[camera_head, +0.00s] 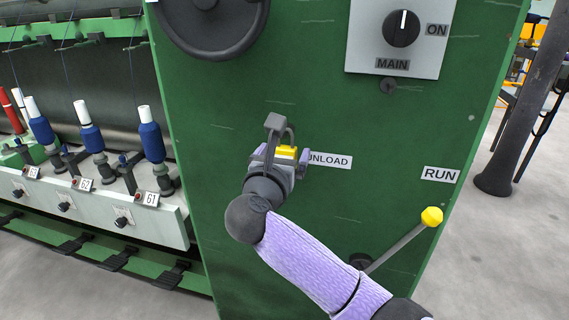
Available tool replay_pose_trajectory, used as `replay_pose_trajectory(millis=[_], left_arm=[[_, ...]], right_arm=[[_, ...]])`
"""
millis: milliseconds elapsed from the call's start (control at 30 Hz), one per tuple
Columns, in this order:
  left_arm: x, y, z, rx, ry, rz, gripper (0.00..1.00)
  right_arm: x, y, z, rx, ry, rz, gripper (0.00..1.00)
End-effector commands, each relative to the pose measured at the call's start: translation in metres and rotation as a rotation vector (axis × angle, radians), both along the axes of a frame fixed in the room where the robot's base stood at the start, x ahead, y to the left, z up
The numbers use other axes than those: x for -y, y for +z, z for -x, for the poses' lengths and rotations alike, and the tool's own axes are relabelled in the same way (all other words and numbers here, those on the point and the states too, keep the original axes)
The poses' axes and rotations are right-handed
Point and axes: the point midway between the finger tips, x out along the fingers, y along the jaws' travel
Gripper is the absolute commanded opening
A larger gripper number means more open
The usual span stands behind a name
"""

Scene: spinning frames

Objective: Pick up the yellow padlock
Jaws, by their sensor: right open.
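The yellow padlock (287,152) hangs on the green panel, just left of the UNLOAD label. A grey shackle or hasp (275,122) shows above it. My right gripper (284,158) is at the padlock, with its fingers to the left and right of the yellow body. The gripper is open, and I cannot tell whether a finger touches the padlock. The padlock's lower part is hidden behind the gripper. My left gripper is not in view.
A lever with a yellow knob (432,216) sticks out at the lower right of the green panel (260,80). A black handwheel (208,22) and a MAIN switch (401,29) are above. Blue bobbins (152,141) stand at the left. A dark post (525,110) stands at the right.

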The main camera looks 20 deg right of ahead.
Motion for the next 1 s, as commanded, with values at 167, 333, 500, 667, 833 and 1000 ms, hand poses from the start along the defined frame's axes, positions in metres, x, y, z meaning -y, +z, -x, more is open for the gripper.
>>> replay_pose_trajectory(millis=[167, 333, 500, 667, 833, 1000], left_arm=[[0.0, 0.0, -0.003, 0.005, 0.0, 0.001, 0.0], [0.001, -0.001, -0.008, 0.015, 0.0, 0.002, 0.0], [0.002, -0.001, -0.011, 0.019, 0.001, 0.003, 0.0], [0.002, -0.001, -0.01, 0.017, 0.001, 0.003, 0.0], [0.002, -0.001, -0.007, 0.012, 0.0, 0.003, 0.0], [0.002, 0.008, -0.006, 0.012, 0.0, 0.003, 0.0]], right_arm=[[0.0, 0.001, 0.0, 0.001, 0.0, 0.001, 1.0], [0.0, 0.001, 0.0, 0.0, 0.0, 0.0, 0.66], [0.0, 0.001, 0.0, 0.0, 0.0, 0.0, 0.3], [0.0, 0.001, 0.0, 0.001, 0.0, 0.001, 0.0], [0.0, 0.001, 0.0, 0.001, 0.001, 0.001, 0.0], [-0.001, 0.014, 0.0, 0.002, 0.002, -0.003, 0.0]])
